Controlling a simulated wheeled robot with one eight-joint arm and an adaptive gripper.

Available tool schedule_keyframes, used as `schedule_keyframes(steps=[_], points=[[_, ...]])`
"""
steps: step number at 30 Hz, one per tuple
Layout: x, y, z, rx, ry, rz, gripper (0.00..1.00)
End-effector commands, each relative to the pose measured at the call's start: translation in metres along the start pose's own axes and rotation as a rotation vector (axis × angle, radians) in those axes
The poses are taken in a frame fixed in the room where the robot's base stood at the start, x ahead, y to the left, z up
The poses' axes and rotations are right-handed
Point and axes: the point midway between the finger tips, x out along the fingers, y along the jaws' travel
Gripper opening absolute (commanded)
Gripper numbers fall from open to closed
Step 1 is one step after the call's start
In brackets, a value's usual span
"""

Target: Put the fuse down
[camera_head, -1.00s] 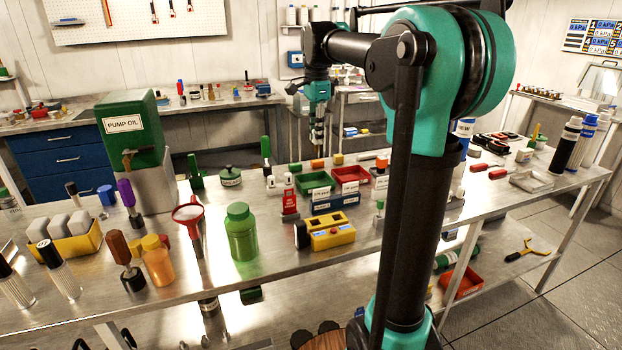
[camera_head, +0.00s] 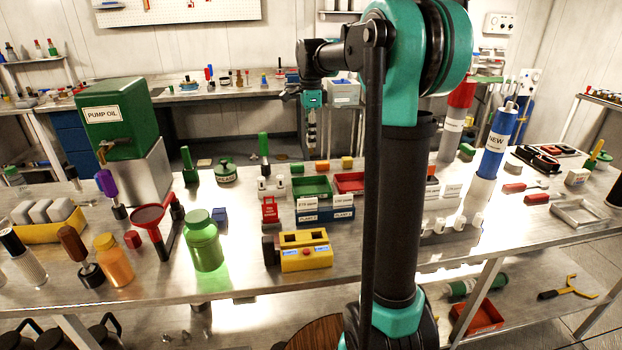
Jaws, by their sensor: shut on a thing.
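My gripper (camera_head: 311,140) hangs from the arm, pointing down, beyond the back edge of the workbench in the picture. It is small and dark here. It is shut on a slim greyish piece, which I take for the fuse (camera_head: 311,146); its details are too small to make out. Below it on the bench (camera_head: 130,275) stand a green tray (camera_head: 312,181) and a red tray (camera_head: 349,179) with white labels, over blue-fronted holders. In front of them is a yellow box (camera_head: 305,262) with small blue windows. The gripper appears apart from all of these.
A green pump oil tank (camera_head: 115,110), a green bottle (camera_head: 204,245) and a red funnel (camera_head: 149,215) stand left. A blue cylinder marked NEW (camera_head: 497,140) and a red-topped one (camera_head: 455,120) stand right. My arm column hides part of the bench. Bare metal lies along the front edge.

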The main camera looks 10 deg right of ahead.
Motion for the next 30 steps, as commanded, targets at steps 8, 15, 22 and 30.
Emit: schedule_keyframes(steps=[8, 15, 22, 30], points=[[0.068, 0.0, 0.0, -0.001, 0.0, 0.0, 0.0], [0.101, 0.0, 0.0, -0.001, 0.0, 0.0, 0.0], [0.118, 0.0, 0.0, -0.001, 0.0, 0.0, 0.0], [0.141, 0.001, 0.0, -0.001, 0.0, 0.0, 0.0]])
